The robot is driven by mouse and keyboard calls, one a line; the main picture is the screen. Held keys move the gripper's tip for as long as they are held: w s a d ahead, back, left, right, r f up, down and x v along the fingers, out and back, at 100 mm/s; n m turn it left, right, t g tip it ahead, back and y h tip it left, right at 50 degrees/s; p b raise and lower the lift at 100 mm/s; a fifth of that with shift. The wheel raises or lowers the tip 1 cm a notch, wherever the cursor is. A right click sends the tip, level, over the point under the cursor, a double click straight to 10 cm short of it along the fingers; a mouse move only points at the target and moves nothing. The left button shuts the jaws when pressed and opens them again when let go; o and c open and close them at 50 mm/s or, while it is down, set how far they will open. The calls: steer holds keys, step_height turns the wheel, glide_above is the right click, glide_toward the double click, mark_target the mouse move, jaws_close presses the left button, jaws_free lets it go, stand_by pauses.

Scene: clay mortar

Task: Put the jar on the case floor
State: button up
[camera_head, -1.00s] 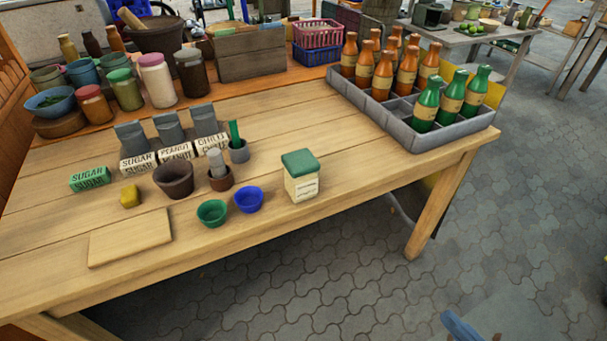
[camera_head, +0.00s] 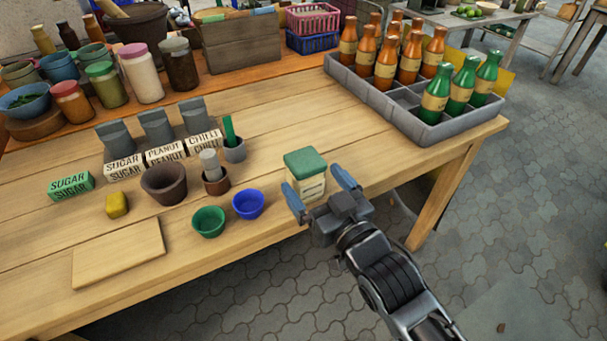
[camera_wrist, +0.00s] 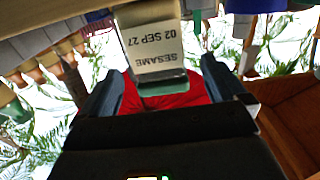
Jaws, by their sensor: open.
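The jar (camera_head: 309,180) has a green lid and a cream label. It stands upright near the table's front edge. In the wrist view the jar (camera_wrist: 150,42) shows a label reading "SESAME 02 SEP 27". My gripper (camera_head: 319,190) is open, with its blue fingers at either side of the jar's near face. I cannot tell whether they touch it. The wrist view also shows the gripper (camera_wrist: 160,85) with one finger on each side of the jar's lid end. The grey divided case (camera_head: 420,130) stands at the table's back right, holding orange and green bottles; some front-left compartments look empty.
A green bowl (camera_head: 208,221) and a blue bowl (camera_head: 248,204) sit left of the jar. Bare table lies between jar and case.

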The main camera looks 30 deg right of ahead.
mark_target(300, 162)
steer(key=shift+w+r+p, duration=0.2)
steer(key=shift+w+p, duration=0.2)
steer(key=shift+w, duration=2.75)
steer(key=shift+c, duration=0.4)
steer(key=c, duration=1.3)
steer(key=shift+r, duration=0.1)
